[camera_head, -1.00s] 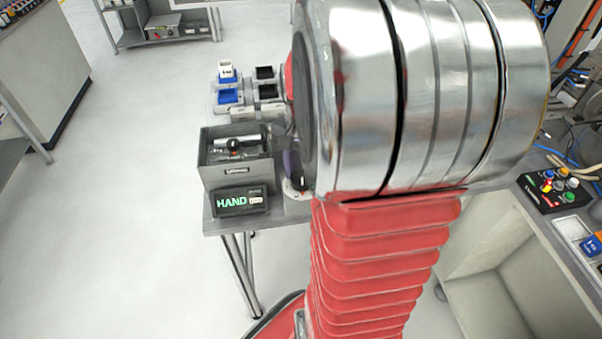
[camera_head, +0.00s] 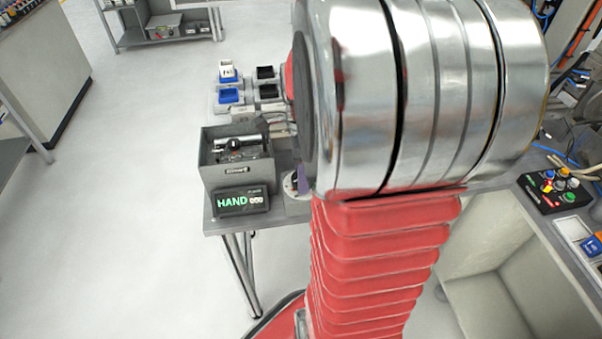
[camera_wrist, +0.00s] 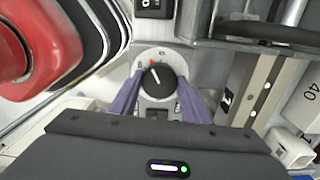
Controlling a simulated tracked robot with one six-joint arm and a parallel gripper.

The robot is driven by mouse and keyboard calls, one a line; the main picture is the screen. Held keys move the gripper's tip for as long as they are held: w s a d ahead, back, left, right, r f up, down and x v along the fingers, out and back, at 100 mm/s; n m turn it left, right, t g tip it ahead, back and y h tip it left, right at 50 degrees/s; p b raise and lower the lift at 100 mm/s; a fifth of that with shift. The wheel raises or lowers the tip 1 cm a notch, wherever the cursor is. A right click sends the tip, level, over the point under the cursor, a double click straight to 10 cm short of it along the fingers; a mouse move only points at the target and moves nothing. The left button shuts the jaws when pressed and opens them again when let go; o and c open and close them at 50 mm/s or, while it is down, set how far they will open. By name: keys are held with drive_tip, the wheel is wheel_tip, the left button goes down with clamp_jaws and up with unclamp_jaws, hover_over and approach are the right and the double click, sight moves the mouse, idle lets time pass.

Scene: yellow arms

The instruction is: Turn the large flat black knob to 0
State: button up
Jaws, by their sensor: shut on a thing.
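The black knob (camera_wrist: 159,77) shows in the wrist view on a round light plate with a red mark near its top. Its white pointer line points up and slightly left, roughly toward that mark; I cannot read any digits. My gripper (camera_wrist: 160,88) has its purple fingers on the left and right of the knob, shut on it. In the head view a purple finger of my gripper shows just left of my arm, over the light knob base (camera_head: 290,187). The knob itself is hidden there by my gripper and arm.
A grey bin (camera_head: 237,176) with loose parts stands left of the knob base, behind a black HAND display (camera_head: 240,201) at the table's front edge. Blue and black small trays (camera_head: 229,97) stand farther back. A button panel (camera_head: 554,192) is at the right.

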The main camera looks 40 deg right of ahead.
drive_tip(key=m, duration=0.5)
drive_tip(key=shift+w+m, duration=0.2)
drive_tip(key=shift+m, duration=0.2)
drive_tip(key=o, duration=1)
drive_tip(key=shift+s, duration=0.1)
drive_tip(key=shift+o, duration=0.2)
wheel_tip(320, 180, up, 14)
drive_tip(key=shift+f, duration=0.15)
idle(0.5)
